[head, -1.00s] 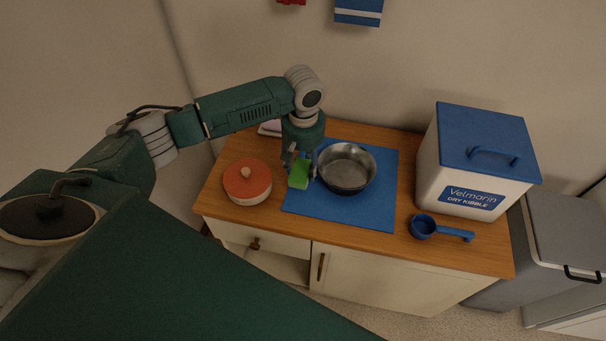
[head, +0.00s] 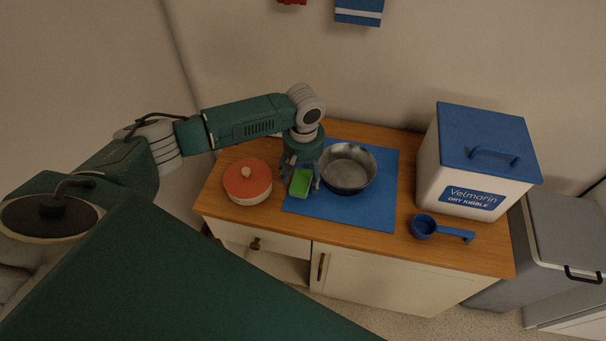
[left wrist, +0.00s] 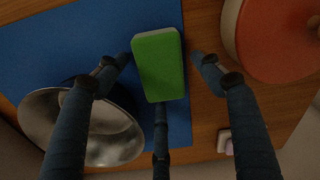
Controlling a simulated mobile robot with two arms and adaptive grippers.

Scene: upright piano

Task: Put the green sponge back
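The green sponge (head: 301,182) lies at the left edge of the blue mat (head: 365,213), between the metal bowl and the orange-lidded pot. In the left wrist view the sponge (left wrist: 158,65) is between the spread fingers of my left gripper (left wrist: 161,62). A gap shows between it and the finger on the right; contact with the other fingers is unclear. My left gripper (head: 301,180) is open and low over the sponge in the head view. My right gripper is not in view.
The metal bowl (head: 347,169) stands on the mat, close beside the left gripper. The orange-lidded pot (head: 248,182) is left of it. A blue scoop (head: 424,227) and a kibble bin (head: 476,160) are on the right of the wooden top (head: 400,250).

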